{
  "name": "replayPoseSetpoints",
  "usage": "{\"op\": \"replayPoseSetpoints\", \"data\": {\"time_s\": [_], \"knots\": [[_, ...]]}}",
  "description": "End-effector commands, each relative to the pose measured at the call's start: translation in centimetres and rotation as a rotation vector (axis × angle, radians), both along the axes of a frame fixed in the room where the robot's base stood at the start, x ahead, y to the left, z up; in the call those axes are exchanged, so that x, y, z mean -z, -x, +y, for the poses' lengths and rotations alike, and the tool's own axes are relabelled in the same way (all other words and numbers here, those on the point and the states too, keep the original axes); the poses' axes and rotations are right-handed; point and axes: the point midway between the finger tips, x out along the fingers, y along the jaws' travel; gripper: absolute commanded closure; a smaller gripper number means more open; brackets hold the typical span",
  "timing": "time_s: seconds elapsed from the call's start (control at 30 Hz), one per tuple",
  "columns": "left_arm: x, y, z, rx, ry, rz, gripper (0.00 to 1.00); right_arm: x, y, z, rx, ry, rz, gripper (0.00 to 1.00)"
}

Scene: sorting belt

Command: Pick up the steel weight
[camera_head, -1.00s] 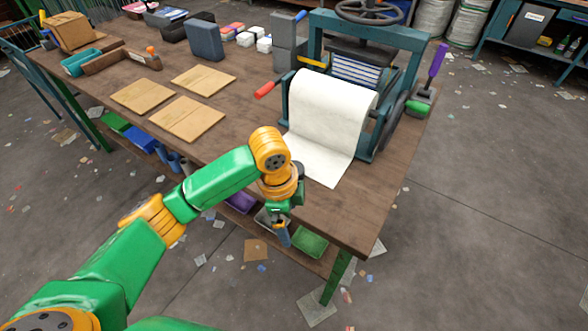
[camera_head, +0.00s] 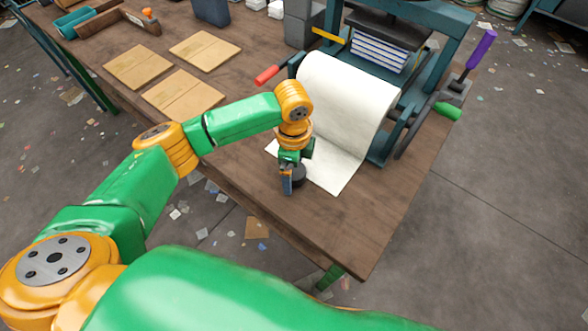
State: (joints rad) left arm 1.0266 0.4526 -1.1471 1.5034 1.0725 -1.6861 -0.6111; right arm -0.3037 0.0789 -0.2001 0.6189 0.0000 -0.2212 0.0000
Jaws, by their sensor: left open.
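A small dark steel weight (camera_head: 299,176) stands on the near end of the white paper sheet, close to the table's front edge. My left gripper (camera_head: 289,183) points down right at the weight and partly covers it. Its jaws are open, with one finger showing in front and to the left of the weight. I cannot tell whether the weight is between the fingers or touching them. My right gripper is not in view.
A press (camera_head: 440,75) with a white paper roll (camera_head: 348,100) stands just behind the weight. A red handle (camera_head: 267,75) sticks out on its left. Brown cardboard sheets (camera_head: 183,92) lie to the left. The wooden tabletop (camera_head: 345,230) is bare at the front corner.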

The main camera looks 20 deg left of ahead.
Motion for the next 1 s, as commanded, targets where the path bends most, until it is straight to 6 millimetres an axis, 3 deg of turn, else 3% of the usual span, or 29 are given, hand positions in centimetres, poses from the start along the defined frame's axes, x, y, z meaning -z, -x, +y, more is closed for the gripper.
{"op": "replayPoseSetpoints", "data": {"time_s": [0.27, 0.6, 0.63, 1.0], "knots": [[0.71, -0.01, 0.00, 0.001, 0.000, -0.001, 0.03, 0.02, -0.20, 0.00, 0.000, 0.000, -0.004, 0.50], [0.67, -0.02, 0.00, 0.001, 0.001, -0.002, 0.94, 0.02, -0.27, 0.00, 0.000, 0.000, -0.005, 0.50], [0.67, -0.02, 0.00, 0.001, 0.001, -0.002, 1.00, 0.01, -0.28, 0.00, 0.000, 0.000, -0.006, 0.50], [0.32, -0.07, -0.03, 0.001, 0.002, -0.003, 1.00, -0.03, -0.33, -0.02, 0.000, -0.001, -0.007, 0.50]]}}
